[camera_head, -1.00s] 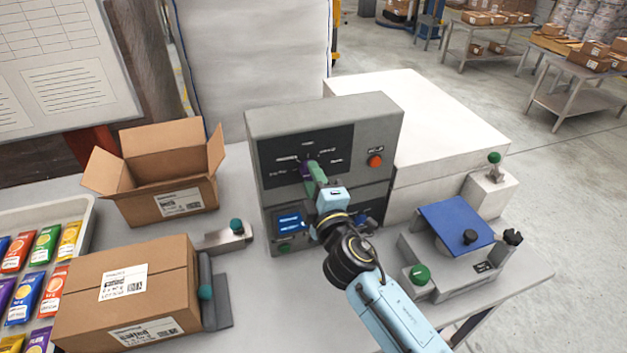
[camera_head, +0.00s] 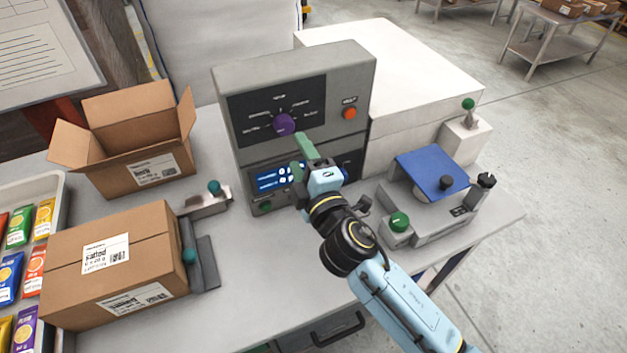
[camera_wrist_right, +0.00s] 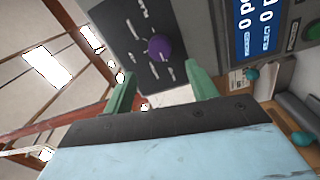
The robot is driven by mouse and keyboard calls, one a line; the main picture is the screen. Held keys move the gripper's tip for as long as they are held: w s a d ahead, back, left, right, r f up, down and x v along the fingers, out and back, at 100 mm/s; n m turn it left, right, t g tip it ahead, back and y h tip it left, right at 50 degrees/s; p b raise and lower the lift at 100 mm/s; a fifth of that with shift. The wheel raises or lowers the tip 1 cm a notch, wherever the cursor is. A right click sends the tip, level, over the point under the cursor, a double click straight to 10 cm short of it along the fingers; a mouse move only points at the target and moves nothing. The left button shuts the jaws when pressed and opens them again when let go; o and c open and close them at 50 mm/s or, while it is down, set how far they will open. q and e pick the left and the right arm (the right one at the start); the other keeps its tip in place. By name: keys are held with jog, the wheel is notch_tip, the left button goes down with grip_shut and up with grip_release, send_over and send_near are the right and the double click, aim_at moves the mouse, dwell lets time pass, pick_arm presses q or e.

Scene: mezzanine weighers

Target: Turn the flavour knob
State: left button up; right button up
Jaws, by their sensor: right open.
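The purple flavour knob (camera_head: 284,124) sits on the dark upper panel of the grey control box (camera_head: 222,80), with labels around it. In the right wrist view the knob (camera_wrist_right: 159,47) lies ahead of the gripper, between the lines of its two fingers. My right gripper (camera_head: 301,154) has green fingers and is just in front of the box, a little below and right of the knob, apart from it. In the right wrist view the fingers of the right gripper (camera_wrist_right: 162,88) are spread with nothing between them. My left gripper is not in view.
An orange button (camera_head: 349,113) is right of the knob, and a blue display (camera_head: 275,178) is below. An open carton (camera_head: 135,150) and a closed carton (camera_head: 75,265) stand left. A weigher with a blue plate (camera_head: 425,165) stands right. The table's front middle is clear.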

jog(key=v, duration=0.6)
jog(key=shift+s+b, duration=0.3)
jog(key=shift+b, duration=0.15)
jog(key=shift+d, duration=0.1)
